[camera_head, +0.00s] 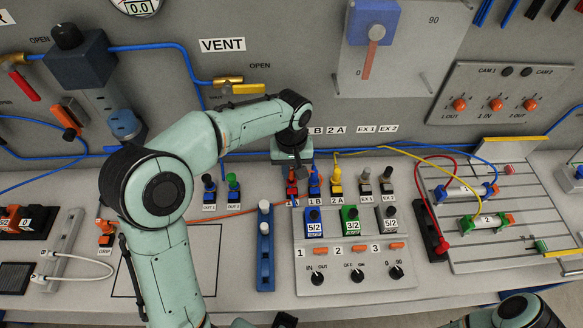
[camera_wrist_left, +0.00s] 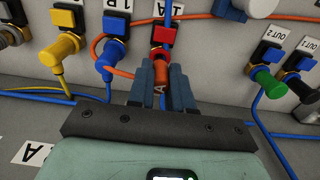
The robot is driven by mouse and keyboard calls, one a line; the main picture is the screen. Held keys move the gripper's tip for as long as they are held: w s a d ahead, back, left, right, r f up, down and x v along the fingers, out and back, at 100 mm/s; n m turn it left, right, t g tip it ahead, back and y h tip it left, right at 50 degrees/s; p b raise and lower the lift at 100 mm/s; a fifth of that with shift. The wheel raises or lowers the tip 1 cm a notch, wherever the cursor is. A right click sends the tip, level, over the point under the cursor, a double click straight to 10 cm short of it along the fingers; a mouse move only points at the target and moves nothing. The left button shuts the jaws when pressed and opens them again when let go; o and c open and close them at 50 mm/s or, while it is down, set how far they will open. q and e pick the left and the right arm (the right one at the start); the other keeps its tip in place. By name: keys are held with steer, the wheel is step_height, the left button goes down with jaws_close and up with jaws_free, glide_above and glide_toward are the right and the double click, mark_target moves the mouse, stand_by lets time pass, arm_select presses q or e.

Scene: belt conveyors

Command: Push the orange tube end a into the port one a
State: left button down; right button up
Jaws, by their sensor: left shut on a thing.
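The orange tube end (camera_wrist_left: 161,73), with a dark letter on it, sits between the blue-grey fingers of my left gripper (camera_wrist_left: 161,88) in the left wrist view. The gripper is shut on it. The end lines up with port one a, a black fitting with a red cap and red ring (camera_wrist_left: 161,50), and appears to meet the ring. How deep it sits cannot be told. In the head view my left gripper (camera_head: 291,168) is over the red fitting (camera_head: 292,186) and hides the tube end. The orange tube (camera_head: 235,214) runs left along the panel. My right gripper is not visible.
The blue fitting (camera_head: 314,184) of 1B stands close to the right, with the yellow fitting (camera_head: 337,184) of 2A beyond. The green fitting (camera_head: 233,187) of an OUT port is on the left. A blue block with white knobs (camera_head: 265,250) stands in front.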

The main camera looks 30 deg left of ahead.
mark_target(292, 168)
arm_select(q)
steer(key=shift+f+b, duration=0.35)
steer(key=shift+f, duration=0.65)
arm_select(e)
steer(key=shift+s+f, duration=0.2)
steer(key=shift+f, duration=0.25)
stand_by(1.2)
arm_select(q)
steer(key=c, duration=0.5)
jaws_free()
steer(key=shift+c, duration=0.2)
steer(key=shift+r, duration=0.1)
steer(key=shift+r+p, duration=2.2)
steer(key=shift+r, duration=1.3)
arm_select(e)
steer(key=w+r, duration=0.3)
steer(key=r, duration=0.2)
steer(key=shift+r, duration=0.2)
